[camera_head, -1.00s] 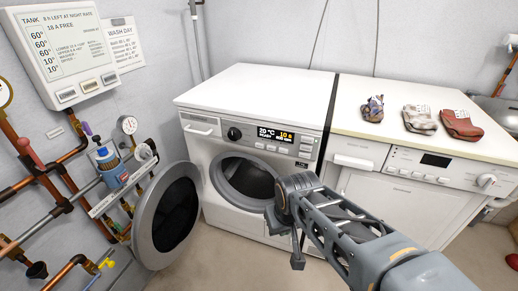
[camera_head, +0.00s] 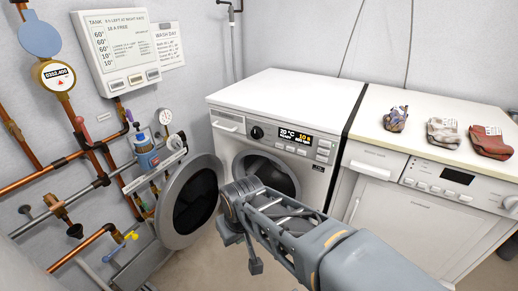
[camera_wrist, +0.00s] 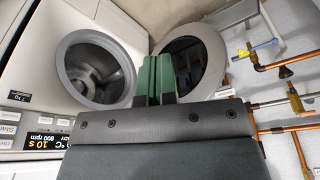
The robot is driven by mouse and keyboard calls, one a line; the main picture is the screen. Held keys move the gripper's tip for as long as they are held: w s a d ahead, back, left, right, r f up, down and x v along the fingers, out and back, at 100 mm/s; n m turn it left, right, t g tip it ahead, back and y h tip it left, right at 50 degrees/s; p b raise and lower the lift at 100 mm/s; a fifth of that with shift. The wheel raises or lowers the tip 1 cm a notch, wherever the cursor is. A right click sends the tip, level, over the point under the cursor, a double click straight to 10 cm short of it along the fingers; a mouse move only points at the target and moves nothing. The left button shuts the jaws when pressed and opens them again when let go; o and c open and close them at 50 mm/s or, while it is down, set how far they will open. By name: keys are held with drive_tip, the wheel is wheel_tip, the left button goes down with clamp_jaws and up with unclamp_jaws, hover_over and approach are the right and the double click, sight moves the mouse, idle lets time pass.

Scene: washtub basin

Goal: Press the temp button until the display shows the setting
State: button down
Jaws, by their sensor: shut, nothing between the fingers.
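The washing machine's display (camera_head: 294,137) is lit and reads 20 °C in white and 10 s in orange. It also shows upside down at the lower left of the wrist view (camera_wrist: 42,143). A row of small buttons (camera_head: 290,148) sits under the display; their labels are too small to read in the head view. A dark round knob (camera_head: 256,132) is left of the display. My gripper (camera_wrist: 154,62) has its green fingers together, with nothing between them. It points toward the open drum (camera_wrist: 98,68) and door, apart from the panel.
The round door (camera_head: 190,200) stands open to the left. A wall panel (camera_head: 118,50) lists temperatures. Three sock-like bundles (camera_head: 443,133) lie on the right-hand counter.

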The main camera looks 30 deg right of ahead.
sight(280, 146)
drive_tip(key=w+d+m+t+h+p, duration=0.1)
drive_tip(key=w+d+m+t+p, duration=0.4)
drive_tip(key=w, duration=0.6)
drive_tip(key=w+d+m+t+h+p, duration=0.1)
drive_tip(key=w+d+m+t+p, duration=0.25)
drive_tip(key=w+d, duration=0.6)
drive_tip(key=w+d+f+m+t+h+p, duration=0.1)
drive_tip(key=d+f+m+t+h+p, duration=0.1)
drive_tip(key=d+m+t+h+p, duration=0.2)
drive_tip(key=shift+w+d+m+t+p, duration=0.15)
drive_tip(key=shift+d+m+t+p, duration=1.3)
drive_tip(key=shift+t, duration=0.7)
drive_tip(key=shift+d, duration=0.15)
drive_tip(key=w+d+b, duration=0.2)
drive_tip(key=w+d, duration=0.2)
drive_tip(key=d, duration=0.3)
drive_tip(key=shift+d, duration=0.35)
